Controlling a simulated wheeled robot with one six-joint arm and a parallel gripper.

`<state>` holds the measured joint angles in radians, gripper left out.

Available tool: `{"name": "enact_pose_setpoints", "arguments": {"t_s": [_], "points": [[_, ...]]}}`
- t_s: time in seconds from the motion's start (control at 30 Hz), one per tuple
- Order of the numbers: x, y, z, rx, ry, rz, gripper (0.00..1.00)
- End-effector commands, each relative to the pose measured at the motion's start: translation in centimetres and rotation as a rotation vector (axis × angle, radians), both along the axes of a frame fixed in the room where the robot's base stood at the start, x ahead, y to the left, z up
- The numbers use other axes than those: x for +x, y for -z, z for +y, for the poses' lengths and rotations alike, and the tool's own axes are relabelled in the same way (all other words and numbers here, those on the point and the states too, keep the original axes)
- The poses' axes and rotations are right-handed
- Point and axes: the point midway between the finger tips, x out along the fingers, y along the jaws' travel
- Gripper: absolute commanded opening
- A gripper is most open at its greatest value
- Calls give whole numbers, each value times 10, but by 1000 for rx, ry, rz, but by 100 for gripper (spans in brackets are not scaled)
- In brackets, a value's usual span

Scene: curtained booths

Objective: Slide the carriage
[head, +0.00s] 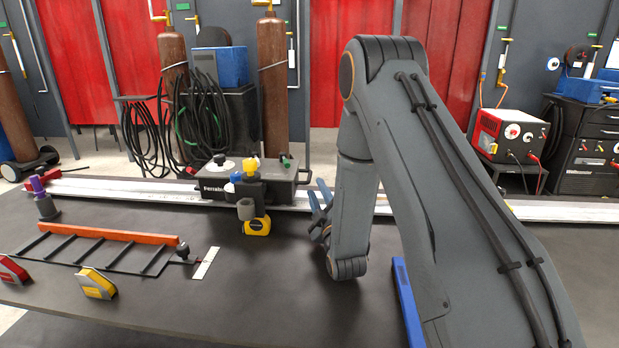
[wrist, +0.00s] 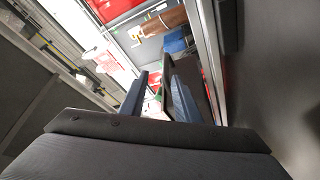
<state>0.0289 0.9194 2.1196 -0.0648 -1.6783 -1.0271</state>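The carriage (head: 245,188) is a dark box with a white label, knobs on top and a holder on its front with blue, yellow and grey parts. It sits on the long pale rail (head: 420,205) along the back of the dark table, left of centre in the head view. My gripper (head: 318,205) is just right of the carriage, partly hidden by my arm. In the wrist view my gripper (wrist: 160,98) shows two blue fingers apart. A dark shape lies between or behind them, and I cannot tell what it is. Contact with the carriage is not visible.
A yellow tape measure (head: 257,226) sits in front of the carriage. An orange-barred rack (head: 110,235), a yellow block (head: 96,283) and a purple-topped bottle (head: 43,198) are at left. A blue bar (head: 407,303) lies near my arm. The middle front table is clear.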

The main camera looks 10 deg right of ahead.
Motion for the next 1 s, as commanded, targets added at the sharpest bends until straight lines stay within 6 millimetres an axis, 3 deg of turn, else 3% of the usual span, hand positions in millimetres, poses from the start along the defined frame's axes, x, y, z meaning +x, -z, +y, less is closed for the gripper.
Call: {"name": "enact_pose_setpoints", "arguments": {"t_s": [0.3,0.5,0.93,1.0], "points": [[62,-1,3,0,0,-1,29],[87,-5,3,1,0,0,29],[96,-6,3,1,0,1,29],[96,-6,3,1,0,1,19]]}}
